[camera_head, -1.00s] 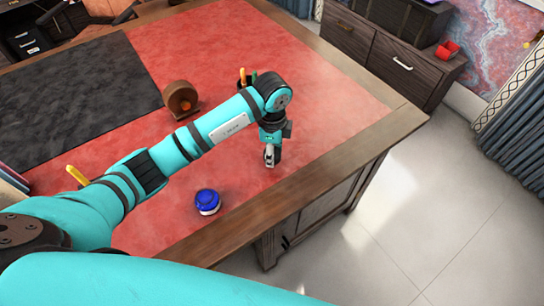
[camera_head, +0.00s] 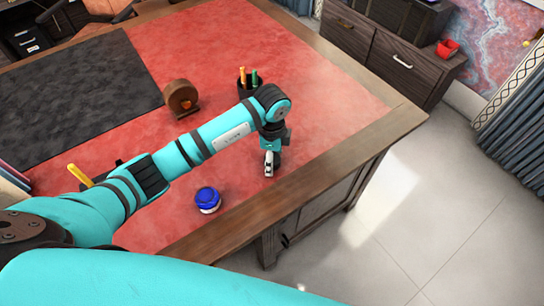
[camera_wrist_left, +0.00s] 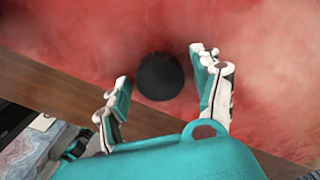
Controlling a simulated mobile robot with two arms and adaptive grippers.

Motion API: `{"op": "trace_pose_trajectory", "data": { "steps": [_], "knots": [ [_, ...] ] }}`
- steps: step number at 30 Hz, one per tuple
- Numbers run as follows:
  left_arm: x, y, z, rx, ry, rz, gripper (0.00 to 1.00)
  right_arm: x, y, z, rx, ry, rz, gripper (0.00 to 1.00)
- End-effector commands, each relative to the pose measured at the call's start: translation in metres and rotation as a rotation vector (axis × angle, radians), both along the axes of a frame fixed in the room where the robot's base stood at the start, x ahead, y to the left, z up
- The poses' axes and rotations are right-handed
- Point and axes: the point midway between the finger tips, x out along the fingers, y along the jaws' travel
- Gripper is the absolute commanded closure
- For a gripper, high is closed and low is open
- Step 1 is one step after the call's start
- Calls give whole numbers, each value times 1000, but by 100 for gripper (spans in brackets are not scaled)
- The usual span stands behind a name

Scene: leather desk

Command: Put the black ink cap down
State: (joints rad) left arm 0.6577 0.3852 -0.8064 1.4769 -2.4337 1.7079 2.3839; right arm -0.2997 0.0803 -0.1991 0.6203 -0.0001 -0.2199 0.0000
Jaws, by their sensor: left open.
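The black ink cap (camera_wrist_left: 160,76) is a round black disc on the red desk top in the left wrist view. It lies between and just beyond the fingertips of my left gripper (camera_wrist_left: 163,70), which is open, with a visible gap on both sides of the cap. In the head view my left gripper (camera_head: 269,165) points down close over the desk near its right edge, and the cap is hidden there. A jar with a blue top (camera_head: 207,199) stands on the desk to the left of the gripper. My right gripper is not in view.
A pen cup (camera_head: 246,84) with pens stands behind my arm. A round brown wooden object (camera_head: 181,97) stands left of it. A dark mat (camera_head: 75,95) covers the desk's left. The desk's wooden edge (camera_head: 340,165) runs close to the right of the gripper.

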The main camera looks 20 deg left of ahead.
Motion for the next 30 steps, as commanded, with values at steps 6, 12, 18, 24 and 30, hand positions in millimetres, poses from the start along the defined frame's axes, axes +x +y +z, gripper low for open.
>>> {"op": "trace_pose_trajectory", "data": {
  "steps": [6, 12, 18, 24, 30],
  "knots": [
    [1, 0, 16, -1, -5, 0, 34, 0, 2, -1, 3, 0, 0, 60],
    [1, 0, 58, -1, -6, -1, 34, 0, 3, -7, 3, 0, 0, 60],
    [1, 0, 98, -1, -5, 0, 34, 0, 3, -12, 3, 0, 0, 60],
    [0, 0, 120, 0, -1, 0, 34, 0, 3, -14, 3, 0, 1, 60],
    [0, 0, 124, 0, 0, 1, 34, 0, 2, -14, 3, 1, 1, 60]
  ]
}}
